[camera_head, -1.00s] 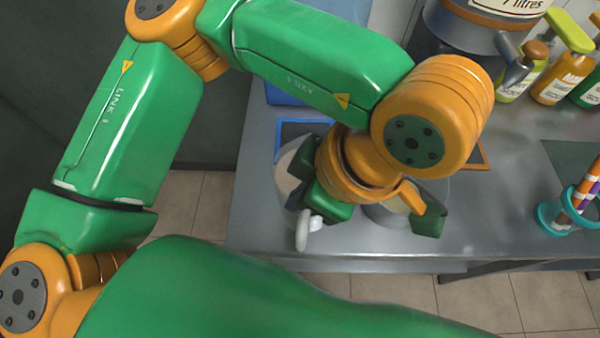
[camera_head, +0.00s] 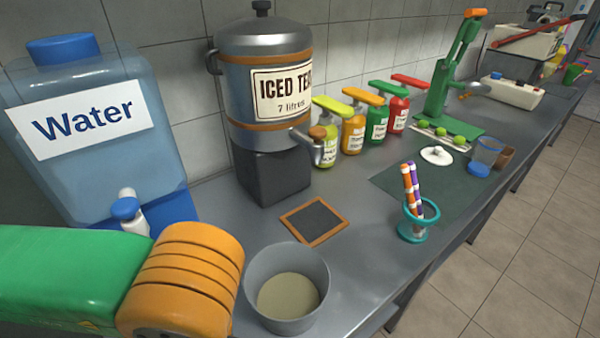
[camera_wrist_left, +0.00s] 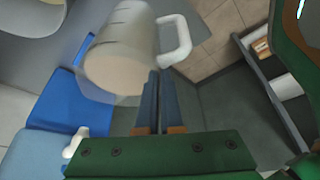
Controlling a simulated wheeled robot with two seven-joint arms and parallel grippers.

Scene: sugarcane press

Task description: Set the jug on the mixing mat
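The jug (camera_wrist_left: 130,45) is pale grey with marks on its side and a white handle on its right in the left wrist view. My left gripper (camera_wrist_left: 156,78) has its two fingers close together at the jug by the handle and appears shut on it; the exact contact is hidden. The jug and left gripper are outside the head view, where only my left arm shows at lower left. A flat dark green mat (camera_head: 395,180), seemingly the mixing mat, lies on the counter. My right gripper is not in view.
The blue water dispenser (camera_head: 110,175) and iced tea urn (camera_head: 262,90) stand at left. A grey pot (camera_head: 255,300) with beige inside is near the front edge. An orange-framed slate (camera_head: 315,221) lies behind it. A teal holder (camera_head: 415,225) with straws stands by the mat's front. Bottles and a green press (camera_head: 440,95) line the back.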

